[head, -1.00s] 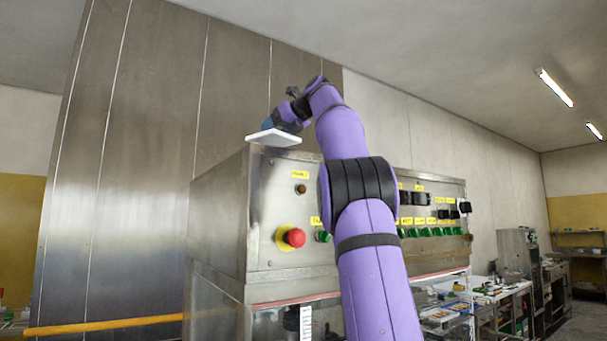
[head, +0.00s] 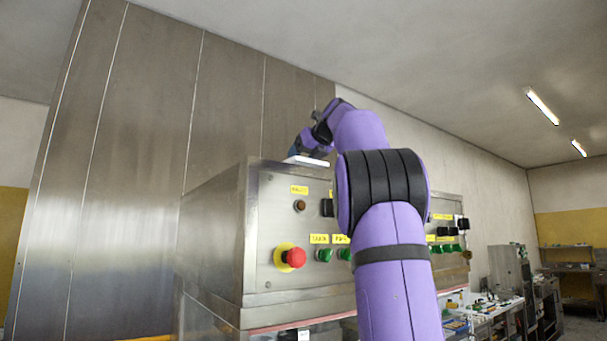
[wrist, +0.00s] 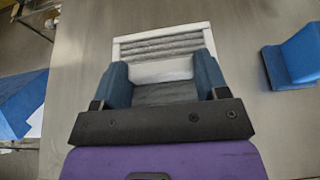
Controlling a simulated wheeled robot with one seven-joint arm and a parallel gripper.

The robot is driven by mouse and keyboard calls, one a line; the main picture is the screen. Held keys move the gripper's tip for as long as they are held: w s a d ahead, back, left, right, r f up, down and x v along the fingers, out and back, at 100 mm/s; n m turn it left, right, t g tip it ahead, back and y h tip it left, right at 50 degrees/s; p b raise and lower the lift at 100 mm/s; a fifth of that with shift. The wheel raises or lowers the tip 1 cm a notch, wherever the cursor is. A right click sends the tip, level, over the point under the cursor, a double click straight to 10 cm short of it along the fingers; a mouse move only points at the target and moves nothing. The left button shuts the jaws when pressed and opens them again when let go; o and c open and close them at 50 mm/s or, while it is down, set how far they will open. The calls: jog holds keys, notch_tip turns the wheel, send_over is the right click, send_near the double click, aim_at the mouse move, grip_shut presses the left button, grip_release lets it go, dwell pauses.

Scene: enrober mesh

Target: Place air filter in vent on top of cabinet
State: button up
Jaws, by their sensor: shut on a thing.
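The air filter (head: 308,161) is a thin white plate at the top front edge of the metal cabinet (head: 215,225) in the head view. In the wrist view the filter (wrist: 163,31) shows a white frame with grey pleats. My gripper (wrist: 162,75) has blue fingers and is shut on the filter, with a white part of it between them. In the head view my gripper (head: 305,145) is partly hidden behind my arm. The cabinet's top is out of sight from the head camera. I cannot make out the vent opening in either view.
A blue block-like thing (wrist: 292,60) stands on the metal surface (wrist: 255,120) at the right of the wrist view. The cabinet front carries a red emergency button (head: 295,257) and several switches. A tall metal panel wall (head: 150,130) rises behind.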

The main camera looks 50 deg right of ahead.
jog(key=shift+f, duration=2.6)
jog(key=o, duration=1)
jog(key=v, duration=1.2)
jog(key=shift+s, duration=0.1)
